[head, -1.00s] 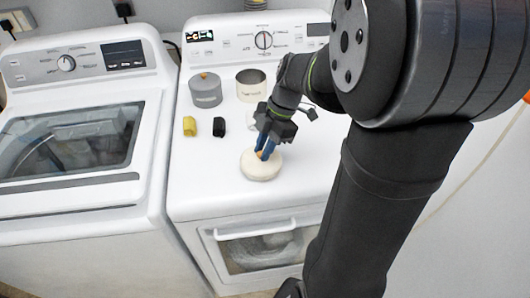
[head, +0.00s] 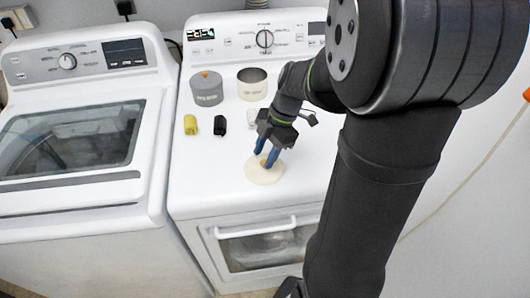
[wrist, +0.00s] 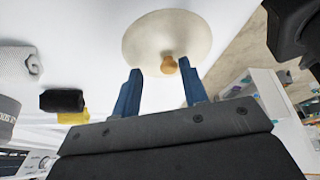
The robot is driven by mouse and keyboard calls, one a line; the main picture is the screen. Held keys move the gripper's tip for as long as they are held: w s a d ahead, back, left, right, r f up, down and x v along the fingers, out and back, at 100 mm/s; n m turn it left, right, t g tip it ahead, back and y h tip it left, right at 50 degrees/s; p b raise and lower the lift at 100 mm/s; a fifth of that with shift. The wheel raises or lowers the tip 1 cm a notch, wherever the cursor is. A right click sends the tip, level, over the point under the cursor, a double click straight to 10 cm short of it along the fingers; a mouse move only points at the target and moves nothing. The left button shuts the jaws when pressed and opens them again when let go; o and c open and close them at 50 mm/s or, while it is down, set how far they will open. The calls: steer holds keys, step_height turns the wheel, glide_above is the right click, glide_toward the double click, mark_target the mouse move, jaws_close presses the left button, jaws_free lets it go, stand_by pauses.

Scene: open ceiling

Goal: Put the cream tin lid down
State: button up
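The cream lid (head: 264,174) lies flat on the white dryer top near its front edge, knob up. It also shows in the wrist view (wrist: 165,35), with its small orange-tan knob (wrist: 169,65). My gripper (head: 267,160) is over the lid, its blue fingers pointing down. In the wrist view my gripper (wrist: 163,76) is open, with a gap on both sides of the knob, which sits just beyond the fingertips. The cream tin (head: 252,86) stands open, without a lid, at the back of the dryer top.
A grey tin with a lid and orange knob (head: 206,88) stands left of the cream tin. A yellow roll (head: 191,125), a black roll (head: 220,126) and a whitish roll (wrist: 20,60) lie in front of the tins. The dryer's front edge (head: 250,212) is close to the lid.

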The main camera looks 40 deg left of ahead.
steer(key=v, duration=1.1)
steer(key=shift+w+r, duration=0.2)
steer(key=shift+r, duration=0.15)
steer(key=x, duration=1.2)
steer(key=shift+s+d+f, duration=0.1)
steer(key=shift+s+f, duration=0.05)
steer(key=shift+f, duration=0.1)
step_height(320, 180, up, 3)
steer(key=shift+f, duration=0.15)
steer(key=shift+r, duration=0.7)
